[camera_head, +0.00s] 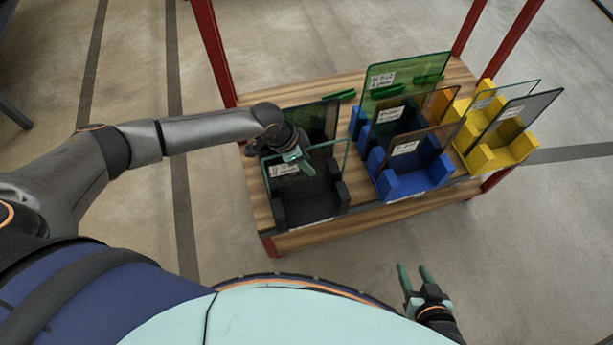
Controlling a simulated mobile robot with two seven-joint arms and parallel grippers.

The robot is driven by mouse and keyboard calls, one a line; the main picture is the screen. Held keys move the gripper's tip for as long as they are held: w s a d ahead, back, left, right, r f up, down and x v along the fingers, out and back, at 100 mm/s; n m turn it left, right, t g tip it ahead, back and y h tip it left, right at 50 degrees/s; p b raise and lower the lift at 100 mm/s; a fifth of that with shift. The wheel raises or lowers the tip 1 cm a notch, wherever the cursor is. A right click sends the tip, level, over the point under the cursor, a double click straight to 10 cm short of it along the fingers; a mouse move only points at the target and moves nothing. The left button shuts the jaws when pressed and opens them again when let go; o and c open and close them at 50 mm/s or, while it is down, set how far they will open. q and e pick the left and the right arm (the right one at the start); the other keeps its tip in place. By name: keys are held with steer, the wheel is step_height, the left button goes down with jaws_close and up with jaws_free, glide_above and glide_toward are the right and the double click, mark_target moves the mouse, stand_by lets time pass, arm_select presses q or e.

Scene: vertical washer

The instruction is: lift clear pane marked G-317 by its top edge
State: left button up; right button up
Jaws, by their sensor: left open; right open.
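A clear pane (322,165) with a teal edge and a white label stands upright in the front of the black rack (312,208) at the left of the bench. Another clear pane (518,93) with a label stands in the yellow rack at the right. The label writing is too small to read, so I cannot tell which pane is G-317. My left gripper (306,168) is open over the black rack, at the top edge of its clear pane; whether it touches is unclear. It hides part of the pane and label. My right gripper (412,275) is open and empty, off the bench's front.
A dark pane (318,118) stands at the back of the black rack. The blue rack (400,183) holds green and brown tinted panes. The yellow rack (515,152) also holds a grey pane (520,112). Red posts (214,52) rise from the wooden bench (262,205).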

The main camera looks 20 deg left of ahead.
arm_select(q)
steer(key=shift+c, duration=0.3)
jaws_close()
stand_by(1.2)
steer(key=shift+w+d+r, duration=0.1)
steer(key=shift+w, duration=0.05)
